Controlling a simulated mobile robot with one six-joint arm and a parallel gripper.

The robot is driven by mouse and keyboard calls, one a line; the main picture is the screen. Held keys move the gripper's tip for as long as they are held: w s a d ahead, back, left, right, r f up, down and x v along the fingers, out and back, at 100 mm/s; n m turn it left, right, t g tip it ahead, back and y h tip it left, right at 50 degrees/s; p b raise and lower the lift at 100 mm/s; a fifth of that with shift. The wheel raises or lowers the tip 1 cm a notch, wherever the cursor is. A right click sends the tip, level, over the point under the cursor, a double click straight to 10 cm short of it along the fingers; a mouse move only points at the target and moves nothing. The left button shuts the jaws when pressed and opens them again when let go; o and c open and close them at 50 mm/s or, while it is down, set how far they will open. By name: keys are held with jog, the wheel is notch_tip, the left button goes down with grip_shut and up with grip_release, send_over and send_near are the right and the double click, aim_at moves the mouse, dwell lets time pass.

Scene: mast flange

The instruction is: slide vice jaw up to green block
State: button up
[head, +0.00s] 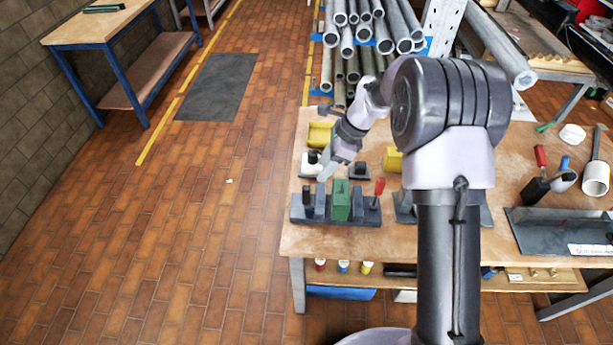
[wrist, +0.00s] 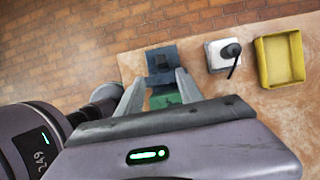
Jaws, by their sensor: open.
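The dark grey vice (head: 335,218) lies near the front left edge of the wooden bench. A green block (head: 341,200) stands upright in its middle. Dark upright jaw parts (head: 308,201) stand to the left of the block, with a gap between. A red-handled part (head: 378,190) is at the right end. My gripper (head: 325,171) is above and just behind the vice, tilted down. In the wrist view my open, empty fingers (wrist: 160,78) show the green block (wrist: 165,98) between them, partly hidden, and the dark jaw end (wrist: 161,62) beyond the tips.
A white block with a black knob (head: 312,160) and a yellow bin (head: 320,134) stand behind the vice. Another yellow piece (head: 393,160) is to the right. My arm hides part of the bench. A dark tray (head: 560,232) lies at the right. Floor left of the bench is clear.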

aim_at(309, 188)
jog(key=b+x, duration=0.1)
jog(key=x, duration=1.2)
jog(key=shift+w+f+b, duration=0.15)
jog(key=shift+f+b, duration=0.1)
jog(key=shift+b, duration=0.15)
grip_shut()
